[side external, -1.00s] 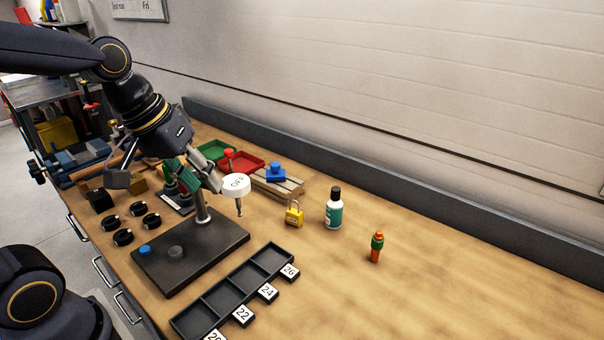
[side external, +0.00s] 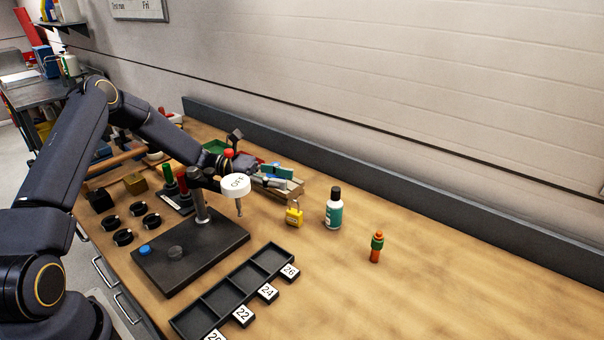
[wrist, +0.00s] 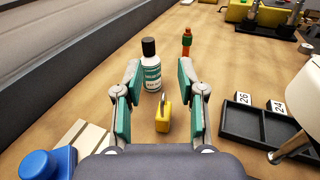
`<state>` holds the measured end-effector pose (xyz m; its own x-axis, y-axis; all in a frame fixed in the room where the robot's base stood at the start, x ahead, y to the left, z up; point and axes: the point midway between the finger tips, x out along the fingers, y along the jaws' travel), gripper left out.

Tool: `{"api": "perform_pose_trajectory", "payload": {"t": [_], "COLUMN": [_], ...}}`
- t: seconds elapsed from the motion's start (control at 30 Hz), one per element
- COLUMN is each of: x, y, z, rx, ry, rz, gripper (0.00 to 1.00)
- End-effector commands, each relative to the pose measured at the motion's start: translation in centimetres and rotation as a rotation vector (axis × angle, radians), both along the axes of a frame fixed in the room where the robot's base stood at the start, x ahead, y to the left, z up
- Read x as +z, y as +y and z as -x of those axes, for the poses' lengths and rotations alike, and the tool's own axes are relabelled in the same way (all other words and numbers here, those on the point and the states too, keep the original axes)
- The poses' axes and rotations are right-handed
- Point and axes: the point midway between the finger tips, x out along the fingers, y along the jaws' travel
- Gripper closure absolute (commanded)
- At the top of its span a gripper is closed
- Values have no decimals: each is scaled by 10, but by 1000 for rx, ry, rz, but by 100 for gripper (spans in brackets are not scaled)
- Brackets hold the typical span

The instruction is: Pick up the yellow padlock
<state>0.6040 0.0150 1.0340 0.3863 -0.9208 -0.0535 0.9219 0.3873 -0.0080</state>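The yellow padlock (side external: 294,216) stands upright on the wooden bench, its grey shackle on top, left of a white and teal bottle. In the wrist view the padlock (wrist: 162,117) shows between and beyond my two fingers, touching neither as far as I can see. My gripper (wrist: 161,88) is open with nothing in it. In the side view my gripper (side external: 280,177) is low over the pale wooden block, behind and to the left of the padlock, its fingers pointing toward the padlock's side of the bench.
The bottle (side external: 334,208) stands close beyond the padlock. A black compartment tray (side external: 235,290) lies in front. An orange and green item (side external: 376,246) stands at right; the bench right of it is clear.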

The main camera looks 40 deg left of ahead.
Motion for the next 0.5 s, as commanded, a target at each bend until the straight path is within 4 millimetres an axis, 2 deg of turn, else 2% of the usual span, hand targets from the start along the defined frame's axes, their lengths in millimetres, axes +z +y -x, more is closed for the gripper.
{"api": "perform_pose_trajectory", "payload": {"t": [0.13, 0.37, 0.5], "x": [-6, -33, -61], "y": [4, 4, 3], "z": [5, 5, 5], "rx": [-6, -7, -8], "ry": [-41, -42, -39], "rz": [46, 46, 44], "gripper": [61, 61, 61]}}
